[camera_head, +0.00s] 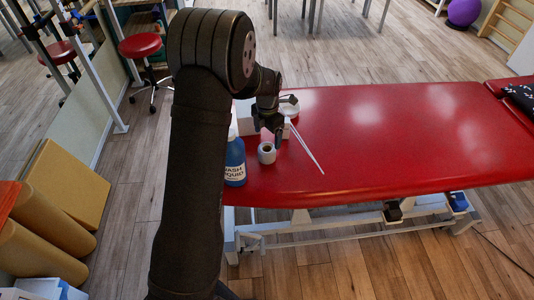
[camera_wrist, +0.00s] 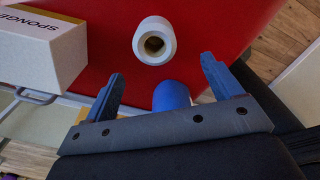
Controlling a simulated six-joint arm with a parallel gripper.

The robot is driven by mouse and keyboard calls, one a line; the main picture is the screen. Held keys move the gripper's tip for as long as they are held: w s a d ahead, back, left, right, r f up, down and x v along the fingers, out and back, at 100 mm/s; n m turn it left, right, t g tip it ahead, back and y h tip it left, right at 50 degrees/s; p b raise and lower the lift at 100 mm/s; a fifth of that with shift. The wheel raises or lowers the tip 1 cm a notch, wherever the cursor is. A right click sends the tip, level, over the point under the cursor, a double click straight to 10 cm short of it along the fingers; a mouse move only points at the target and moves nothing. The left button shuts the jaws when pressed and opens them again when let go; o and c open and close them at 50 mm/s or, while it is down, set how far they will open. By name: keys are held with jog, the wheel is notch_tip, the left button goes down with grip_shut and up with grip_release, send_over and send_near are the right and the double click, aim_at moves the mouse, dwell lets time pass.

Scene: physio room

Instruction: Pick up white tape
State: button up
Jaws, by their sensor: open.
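The white tape (camera_head: 266,153) is a small roll standing on the red treatment table (camera_head: 380,140), near its left end. In the wrist view the white tape (camera_wrist: 154,41) shows its round hole, beyond my fingertips and roughly midway between them. My gripper (camera_head: 277,136) is just above and beside the tape in the head view. In the wrist view my gripper (camera_wrist: 160,80) has its two blue fingers wide apart with nothing between the tips. The tape and the fingers look apart.
A blue wash liquid bottle (camera_head: 235,162) stands left of the tape; its blue top (camera_wrist: 171,95) shows near my fingers. A white sponge box (camera_wrist: 45,45) is close by. A thin white stick (camera_head: 307,150) and a white dish (camera_head: 289,105) lie nearby.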

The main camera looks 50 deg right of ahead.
send_over(267, 150)
jog(key=s+a, duration=0.2)
jog(key=f, duration=0.4)
jog(key=shift+w+d+f, duration=0.1)
jog(key=shift+w+f, duration=0.1)
jog(key=shift+w+d+f, duration=0.1)
jog(key=shift+w+f, duration=0.05)
jog(key=shift+f, duration=1.2)
jog(key=shift+w+d+f, duration=0.1)
jog(key=shift+w+f, duration=0.05)
jog(key=shift+f, duration=1.15)
jog(key=c, duration=1.1)
jog(key=shift+r, duration=0.1)
